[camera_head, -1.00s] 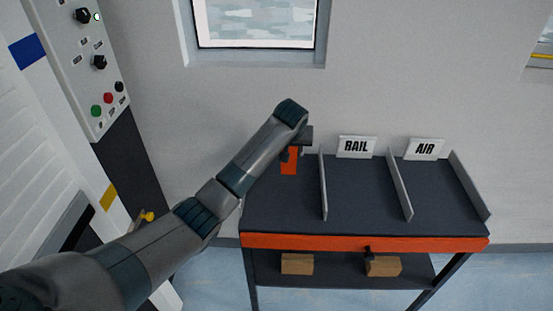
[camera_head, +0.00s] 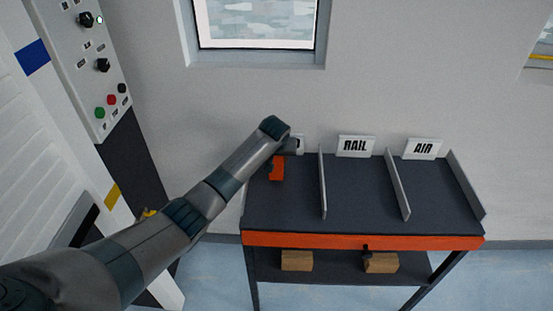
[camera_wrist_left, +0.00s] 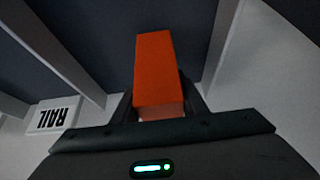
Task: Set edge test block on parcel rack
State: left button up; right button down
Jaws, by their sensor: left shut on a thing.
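The edge test block is an orange block (camera_head: 277,170), held upright over the left bay of the parcel rack (camera_head: 364,241). The rack has a dark top, an orange front edge and upright dividers. My left gripper (camera_head: 284,153) is shut on the block, mostly hidden behind its own wrist in the head view. In the left wrist view the block (camera_wrist_left: 155,68) sticks out between the fingers above the dark rack surface. I cannot tell whether its lower end touches the rack. My right gripper is in neither view.
The RAIL sign (camera_head: 355,146) and AIR sign (camera_head: 423,149) stand at the back of the middle and right bays, which are empty. A divider (camera_head: 322,182) stands right of the block. Cardboard boxes (camera_head: 297,261) lie on the lower shelf. A control panel (camera_head: 89,66) is at left.

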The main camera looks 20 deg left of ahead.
pick_arm(q)
jog(key=shift+f, duration=0.65)
jog(key=shift+f, duration=0.1)
jog(key=o, duration=1.4)
jog(key=shift+f, duration=0.1)
jog(key=shift+c, duration=0.2)
jog(key=shift+r, duration=0.25)
jog(key=b+v, duration=0.2)
jog(key=v, duration=1)
